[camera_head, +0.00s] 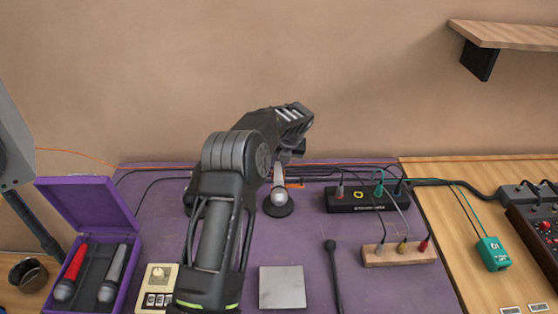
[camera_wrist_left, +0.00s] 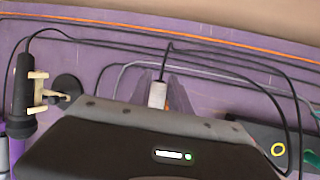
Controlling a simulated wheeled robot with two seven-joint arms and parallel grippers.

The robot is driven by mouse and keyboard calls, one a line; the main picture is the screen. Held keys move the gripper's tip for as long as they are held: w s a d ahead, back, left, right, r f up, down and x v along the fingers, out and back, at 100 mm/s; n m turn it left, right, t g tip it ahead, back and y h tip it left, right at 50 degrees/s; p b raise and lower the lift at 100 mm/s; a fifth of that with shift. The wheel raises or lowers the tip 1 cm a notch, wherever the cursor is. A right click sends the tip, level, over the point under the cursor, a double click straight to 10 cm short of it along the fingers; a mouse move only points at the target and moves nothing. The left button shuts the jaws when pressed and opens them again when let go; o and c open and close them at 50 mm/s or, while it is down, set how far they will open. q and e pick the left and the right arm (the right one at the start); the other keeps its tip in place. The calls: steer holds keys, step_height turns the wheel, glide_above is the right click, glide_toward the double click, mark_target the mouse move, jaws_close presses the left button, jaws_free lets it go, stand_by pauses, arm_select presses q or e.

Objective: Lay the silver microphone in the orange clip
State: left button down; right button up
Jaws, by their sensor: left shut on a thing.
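My left gripper (camera_head: 286,160) is shut on the silver microphone (camera_head: 278,185), at the back middle of the purple mat. The microphone's pale body and cable end also show in the left wrist view (camera_wrist_left: 157,94); the gripper body hides the rest there. In the head view its head end points towards me, above a round black stand base (camera_head: 279,207). A small part of the orange clip (camera_head: 296,185) shows just right of the microphone. Whether the microphone touches or rests in the clip cannot be told. My right gripper is not in view.
A black microphone (camera_wrist_left: 20,92) in a cream clip (camera_wrist_left: 38,92) stands to the left. A purple case (camera_head: 122,257) holds a red and a grey microphone. A black box (camera_head: 352,203) with cables stands right. Cables run along the back. A silver plate (camera_head: 283,287) lies in front.

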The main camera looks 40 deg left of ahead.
arm_select(q)
steer(key=c, duration=1.1)
jaws_free()
steer(key=shift+c, duration=0.2)
steer(key=shift+r, duration=0.1)
steer(key=shift+d+r, duration=0.15)
steer(key=shift+r, duration=0.15)
steer(key=b+v, duration=0.2)
steer(key=v, duration=0.5)
steer(key=shift+s, duration=0.1)
steer(key=shift+f, duration=0.1)
